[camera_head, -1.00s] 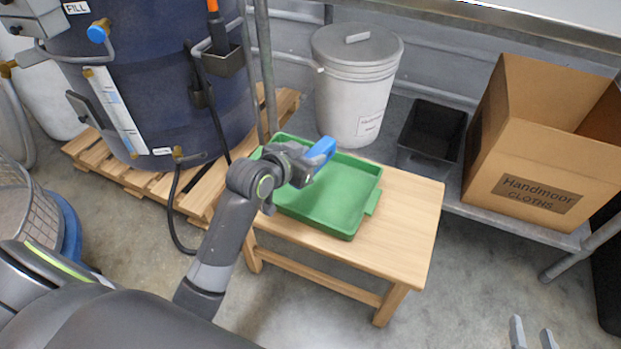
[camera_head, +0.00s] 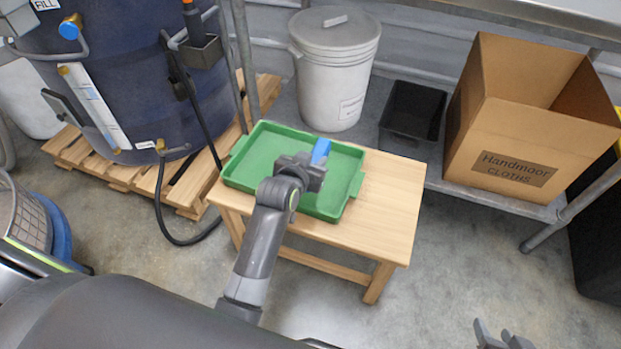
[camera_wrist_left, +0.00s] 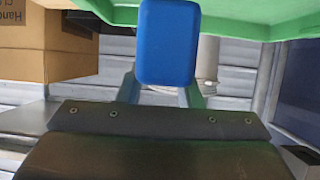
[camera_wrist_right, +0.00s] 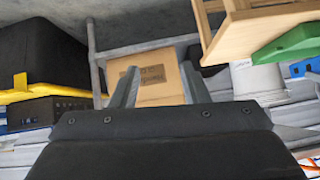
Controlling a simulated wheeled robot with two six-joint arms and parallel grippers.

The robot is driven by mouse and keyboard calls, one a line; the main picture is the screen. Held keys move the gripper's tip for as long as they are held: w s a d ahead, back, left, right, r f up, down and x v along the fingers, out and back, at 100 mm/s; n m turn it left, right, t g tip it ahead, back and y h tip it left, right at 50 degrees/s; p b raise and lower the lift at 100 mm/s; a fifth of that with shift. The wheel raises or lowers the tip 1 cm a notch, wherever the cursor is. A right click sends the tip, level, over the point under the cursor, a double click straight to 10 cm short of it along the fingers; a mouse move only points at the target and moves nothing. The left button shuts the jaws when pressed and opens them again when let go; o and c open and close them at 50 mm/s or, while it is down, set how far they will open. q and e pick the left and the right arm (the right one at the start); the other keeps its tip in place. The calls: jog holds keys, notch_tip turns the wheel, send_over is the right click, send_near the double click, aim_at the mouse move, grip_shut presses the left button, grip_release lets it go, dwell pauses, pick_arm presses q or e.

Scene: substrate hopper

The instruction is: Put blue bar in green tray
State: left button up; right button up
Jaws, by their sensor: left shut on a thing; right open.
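The green tray (camera_head: 263,151) lies on the small wooden table in the head view. My left gripper (camera_head: 314,166) is over the right part of the tray, shut on the blue bar (camera_head: 321,150). The blue bar shows large in the left wrist view (camera_wrist_left: 167,42), between the fingers, with the green tray's edge (camera_wrist_left: 240,27) beyond it. Whether the bar touches the tray cannot be told. My right gripper (camera_head: 497,336) is open and empty at the lower right of the head view, away from the table; its spread fingers show in the right wrist view (camera_wrist_right: 158,88).
The wooden table (camera_head: 395,205) has bare room right of the tray. A lidded white bin (camera_head: 336,75), a black bin (camera_head: 412,112) and a cardboard box (camera_head: 513,135) stand behind and to the right. A blue drum (camera_head: 120,85) on a pallet stands left.

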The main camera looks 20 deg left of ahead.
pick_arm(q)
notch_tip(320, 180, down, 3)
jog(key=shift+f+b, duration=0.1)
jog(key=shift+b, duration=0.5)
jog(key=shift+f, duration=0.15)
notch_tip(320, 180, down, 3)
jog(key=shift+f+b, duration=0.15)
jog(key=shift+b, duration=0.65)
pick_arm(e)
jog(key=w+r+t+h, duration=0.1)
jog(key=w+r+t, duration=0.2)
jog(key=r+t, duration=0.3)
jog(key=w+d+r+n+t, duration=0.1)
jog(key=w+r+t, duration=0.2)
jog(key=r, duration=0.9)
jog(key=t, duration=0.3)
jog(key=shift+w+d+r+t+h, duration=0.2)
jog(key=shift+t+h, duration=0.1)
jog(key=shift+h, duration=0.1)
jog(key=shift+a, duration=0.1)
pick_arm(q)
jog(key=o, duration=1)
jog(key=shift+f, duration=0.1)
jog(key=shift+o, duration=0.2)
